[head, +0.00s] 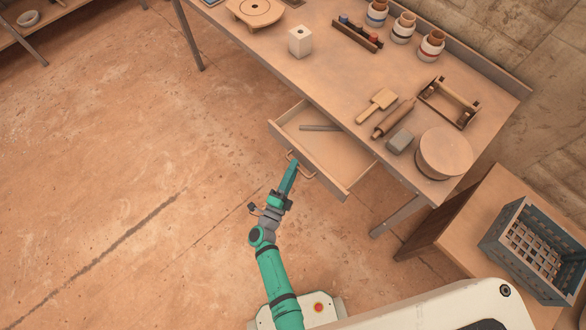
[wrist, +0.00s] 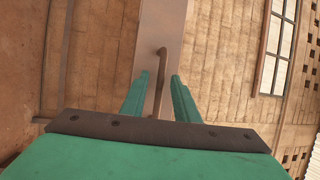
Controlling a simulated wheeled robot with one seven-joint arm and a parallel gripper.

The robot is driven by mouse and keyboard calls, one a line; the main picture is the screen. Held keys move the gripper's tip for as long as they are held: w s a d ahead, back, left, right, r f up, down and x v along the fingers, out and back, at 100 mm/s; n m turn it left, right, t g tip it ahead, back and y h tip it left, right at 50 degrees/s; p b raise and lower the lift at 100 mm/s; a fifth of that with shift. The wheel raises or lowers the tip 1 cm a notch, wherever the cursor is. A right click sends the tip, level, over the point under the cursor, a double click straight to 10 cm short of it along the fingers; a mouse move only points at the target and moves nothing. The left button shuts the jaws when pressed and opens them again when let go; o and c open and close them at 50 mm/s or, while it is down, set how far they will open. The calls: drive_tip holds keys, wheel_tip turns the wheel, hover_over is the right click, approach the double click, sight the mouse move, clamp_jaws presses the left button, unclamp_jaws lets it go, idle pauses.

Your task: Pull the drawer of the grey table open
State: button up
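The drawer (head: 325,150) of the grey table (head: 330,75) stands pulled well out, and its inside shows from above. A thin bow handle (head: 307,174) is on its front panel (head: 300,152); in the wrist view the handle (wrist: 160,75) stands in front of the panel (wrist: 176,45). My gripper (head: 293,166) is at the handle in the head view. In the wrist view my gripper's two green fingers (wrist: 159,95) are apart, one on each side of the handle, with a gap visible on both sides.
A grey bar (head: 320,128) lies in the drawer. The tabletop holds a white block (head: 300,41), a rolling pin (head: 393,118), a round wooden piece (head: 444,152) and several jars. A grey crate (head: 535,250) sits on a low wooden stand at right. The floor at left is clear.

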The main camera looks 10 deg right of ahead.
drive_tip(key=v, duration=1)
drive_tip(key=shift+s+a, duration=0.2)
drive_tip(key=shift+s, duration=0.15)
idle(0.4)
drive_tip(key=s+a+r+n+y, duration=0.2)
drive_tip(key=s+r+n+y, duration=0.4)
drive_tip(key=s+r+n, duration=0.4)
drive_tip(key=s+a+r+n+y, duration=0.2)
drive_tip(key=s+r+n+y, duration=0.4)
drive_tip(key=s+r+n, duration=0.4)
drive_tip(key=s+n, duration=0.2)
drive_tip(key=n, duration=0.2)
drive_tip(key=shift+r+n+g, duration=0.3)
drive_tip(key=shift+n, duration=0.1)
drive_tip(key=shift+o, duration=0.4)
